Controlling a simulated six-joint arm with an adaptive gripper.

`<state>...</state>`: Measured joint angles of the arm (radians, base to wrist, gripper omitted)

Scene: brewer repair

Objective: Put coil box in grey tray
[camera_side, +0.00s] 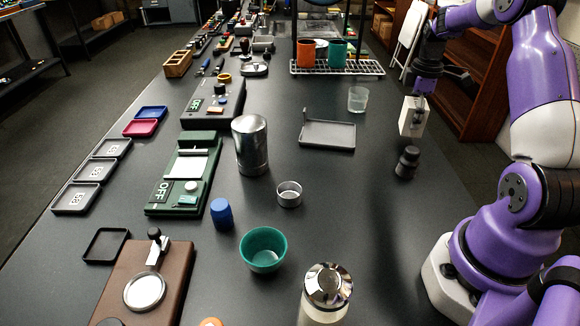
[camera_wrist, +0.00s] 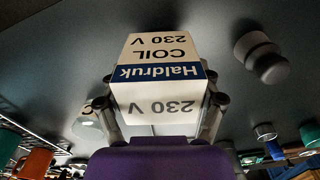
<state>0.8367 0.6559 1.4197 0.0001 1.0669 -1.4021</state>
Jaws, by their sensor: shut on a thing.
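The coil box (camera_side: 413,112) is a small white box. In the wrist view the coil box (camera_wrist: 158,78) shows a blue band with "Haldruk", "COIL" and "230 V", seen upside down. My gripper (camera_side: 424,90) is shut on it, with a finger on each side, and it appears held above the table at the right. The grey tray (camera_side: 328,146) lies on the table to the left of the box, shallow, rimmed and empty. The box is apart from the tray. I cannot make out the tray in the wrist view.
A dark grey knobbed piece (camera_side: 406,162) stands below the box. A clear glass (camera_side: 357,99) stands between box and tray, towards the back. A wire rack (camera_side: 337,68) with cups is behind. A metal cylinder (camera_side: 251,145) stands left of the tray.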

